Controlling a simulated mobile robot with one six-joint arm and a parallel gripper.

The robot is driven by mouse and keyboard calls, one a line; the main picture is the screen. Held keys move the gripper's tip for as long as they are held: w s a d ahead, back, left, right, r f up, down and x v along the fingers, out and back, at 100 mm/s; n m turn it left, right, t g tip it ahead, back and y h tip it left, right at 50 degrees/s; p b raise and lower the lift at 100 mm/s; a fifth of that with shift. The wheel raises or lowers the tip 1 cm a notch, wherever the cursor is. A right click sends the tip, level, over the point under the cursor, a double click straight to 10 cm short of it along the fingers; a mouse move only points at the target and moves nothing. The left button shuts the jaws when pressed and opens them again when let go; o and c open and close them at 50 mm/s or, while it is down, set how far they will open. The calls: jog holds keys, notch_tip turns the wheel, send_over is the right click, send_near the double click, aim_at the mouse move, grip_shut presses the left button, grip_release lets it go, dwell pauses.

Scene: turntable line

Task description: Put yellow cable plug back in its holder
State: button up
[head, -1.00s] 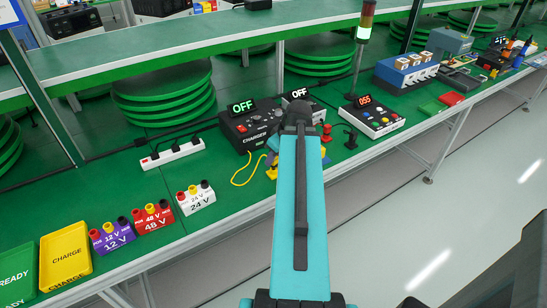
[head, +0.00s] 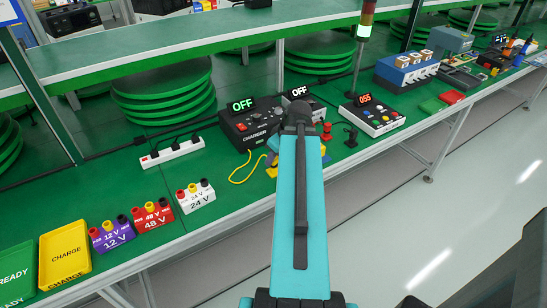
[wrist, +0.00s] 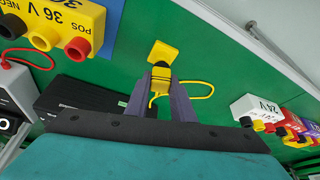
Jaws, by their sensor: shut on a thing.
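My gripper (wrist: 160,82) is shut on the yellow cable plug (wrist: 161,72) in the wrist view, with the plug's dark and yellow body between the fingertips. A yellow square piece (wrist: 163,52) lies just beyond the fingertips; I cannot tell if it is part of the plug or the holder. The yellow cable (wrist: 197,82) loops to the right of the fingers. In the head view, the yellow cable (head: 237,181) runs from the black charger (head: 249,128), and my arm hides the gripper and most of the plug.
In the head view, the 24 V (head: 196,196), 48 V (head: 153,217) and 12 V (head: 111,236) blocks stand along the front edge. A power strip (head: 172,153) lies behind them.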

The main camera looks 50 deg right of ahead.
jog(key=shift+f, duration=0.4)
dwell(1.4)
jog(key=o, duration=1.1)
jog(key=shift+r, duration=0.15)
jog(key=shift+r+p, duration=2.5)
jog(key=shift+r, duration=1.1)
